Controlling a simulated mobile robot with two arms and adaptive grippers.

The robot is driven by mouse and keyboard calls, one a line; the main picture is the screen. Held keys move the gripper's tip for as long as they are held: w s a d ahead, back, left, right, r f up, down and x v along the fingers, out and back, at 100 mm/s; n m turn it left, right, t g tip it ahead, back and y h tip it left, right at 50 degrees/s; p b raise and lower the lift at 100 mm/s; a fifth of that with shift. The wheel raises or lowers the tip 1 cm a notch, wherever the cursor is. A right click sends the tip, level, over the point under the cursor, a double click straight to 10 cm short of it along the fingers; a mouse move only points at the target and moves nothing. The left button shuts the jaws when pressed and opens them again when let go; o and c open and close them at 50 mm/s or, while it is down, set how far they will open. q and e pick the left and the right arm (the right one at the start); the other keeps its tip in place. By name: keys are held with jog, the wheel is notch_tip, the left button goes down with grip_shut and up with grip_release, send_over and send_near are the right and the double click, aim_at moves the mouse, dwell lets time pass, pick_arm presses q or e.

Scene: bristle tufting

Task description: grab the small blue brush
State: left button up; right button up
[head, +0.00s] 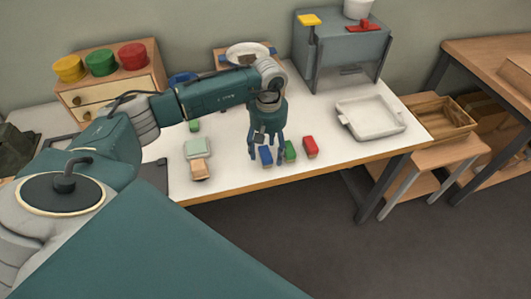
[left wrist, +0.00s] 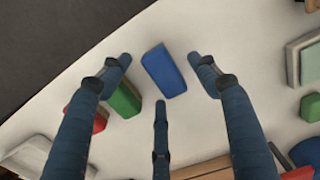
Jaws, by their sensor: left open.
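The small blue brush (head: 266,156) lies on the white table top, at the left end of a short row of blue, green and red pieces. It also shows in the left wrist view (left wrist: 163,72), between the spread fingertips. My left gripper (head: 264,149) is open above it, its fingers pointing down around the brush with a gap on the sides. In the left wrist view the gripper (left wrist: 160,78) holds nothing. I see only the brush's blue block; any bristles are hidden. My right gripper is not in view.
A green piece (head: 290,150) lies close beside the blue brush, with a red one (head: 311,147) beyond it. A pale green block (head: 198,148) and a tan block (head: 200,170) lie to the left. A white tray (head: 372,128) stands right. The table's front edge is near.

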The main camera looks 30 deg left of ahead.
pick_arm(q)
jog(key=shift+f, duration=0.9)
jog(key=shift+c, duration=0.5)
jog(key=c, duration=1.1)
